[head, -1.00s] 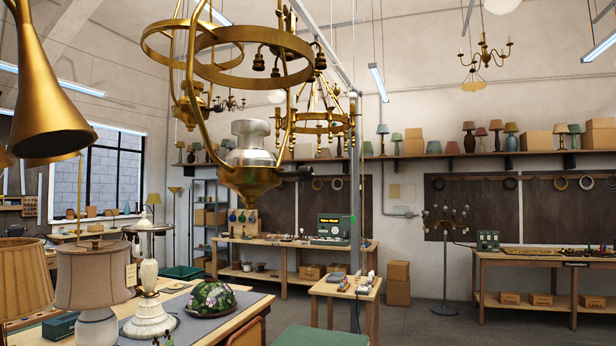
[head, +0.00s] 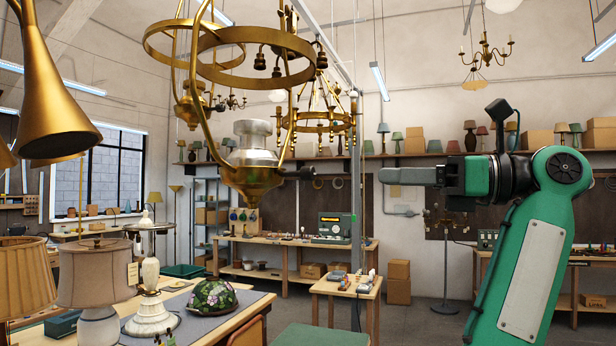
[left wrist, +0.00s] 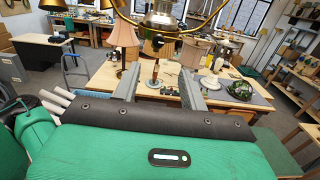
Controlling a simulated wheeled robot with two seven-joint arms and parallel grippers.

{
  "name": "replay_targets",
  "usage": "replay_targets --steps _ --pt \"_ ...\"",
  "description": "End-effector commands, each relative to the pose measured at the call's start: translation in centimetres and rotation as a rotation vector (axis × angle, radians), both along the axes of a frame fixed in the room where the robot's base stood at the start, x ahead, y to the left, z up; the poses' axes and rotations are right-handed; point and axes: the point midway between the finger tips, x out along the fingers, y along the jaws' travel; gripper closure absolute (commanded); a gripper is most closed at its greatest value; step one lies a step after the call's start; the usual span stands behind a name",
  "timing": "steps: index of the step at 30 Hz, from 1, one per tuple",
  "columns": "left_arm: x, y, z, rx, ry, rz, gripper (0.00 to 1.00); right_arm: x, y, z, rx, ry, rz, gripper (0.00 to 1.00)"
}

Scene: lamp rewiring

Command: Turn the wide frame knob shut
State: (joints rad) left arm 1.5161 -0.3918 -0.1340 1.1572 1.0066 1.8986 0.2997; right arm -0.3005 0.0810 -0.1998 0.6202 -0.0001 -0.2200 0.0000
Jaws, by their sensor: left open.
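The brass frame (head: 252,182) hangs at upper centre in the head view, with wide rings above and a silvery socket body in its cup. A small dark knob (head: 306,172) sticks out from the right side of the cup. In the left wrist view the knob (left wrist: 158,42) faces me, ahead of and between the finger lines. My left gripper (head: 384,176) is on the green arm at the right of the head view. Its fingers point left at about knob height, with a clear gap to the knob. In the left wrist view its two fingers (left wrist: 159,70) stand apart with nothing gripped.
A work table (left wrist: 110,82) with several lamps stands below the frame. A brass horn-shaped shade (head: 52,105) hangs at the left. A vertical grey post (head: 356,215) stands behind the gap between gripper and knob. The air between them looks free.

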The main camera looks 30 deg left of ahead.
Motion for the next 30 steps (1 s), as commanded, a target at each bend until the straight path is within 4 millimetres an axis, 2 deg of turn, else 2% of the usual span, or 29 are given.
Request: replay_targets --steps 4,8,21,25,30 --pt "-0.8 0.4 0.5 -0.027 -0.028 -0.007 0.57 0.0 0.0 0.2 0.000 0.000 0.000 0.18" --pt "-1.1 1.9 0.5 -0.029 -0.029 -0.005 0.57 0.0 0.0 0.7 0.000 0.000 0.000 0.18" --pt "-3.1 10.1 0.8 -0.024 -0.028 -0.003 0.57 0.0 0.1 3.9 0.001 0.000 0.000 0.18" --pt "-3.5 11.9 0.7 -0.025 -0.026 -0.004 0.57 0.0 0.1 4.6 0.001 0.000 0.000 0.18" --pt "-3.8 13.1 0.5 -0.024 -0.025 -0.006 0.57 0.0 0.1 5.0 0.001 0.000 0.000 0.18"
